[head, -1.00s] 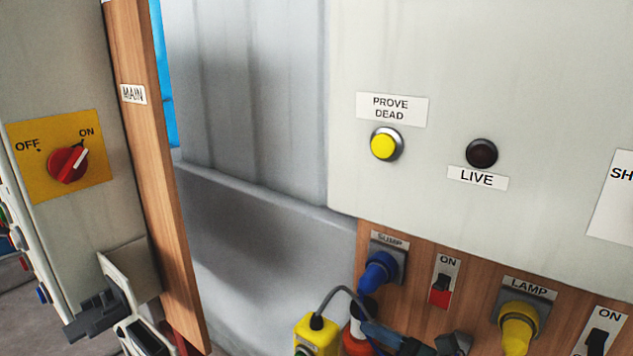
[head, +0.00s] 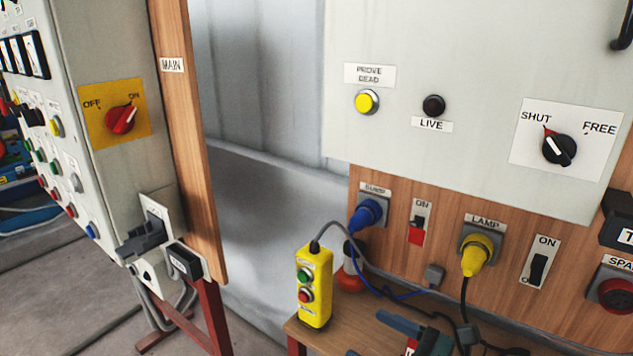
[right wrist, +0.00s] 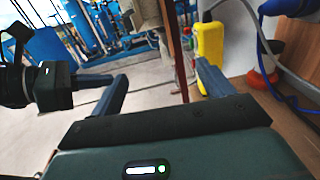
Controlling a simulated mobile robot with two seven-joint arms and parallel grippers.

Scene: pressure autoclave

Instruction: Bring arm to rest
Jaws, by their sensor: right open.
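My right gripper (head: 366,335) shows at the bottom edge of the head view, partly cut off, in front of the wooden bench. It is teal and dark with a red mark, and its fingers point left. In the right wrist view my right gripper (right wrist: 160,70) is open, with nothing between its fingers but a view of the floor. A yellow pendant (head: 315,285) with green and red buttons stands left of it, apart from it in the head view. The pendant also shows behind the right finger in the wrist view (right wrist: 210,42). My left gripper is not in view.
A blue SUMP plug (head: 369,212), a yellow LAMP plug (head: 474,256) and hanging cables are behind the gripper. The MAIN panel (head: 180,140), with a red knob (head: 122,119) turned to ON, stands left. A dark bracket (right wrist: 45,88) is close at the wrist view's left.

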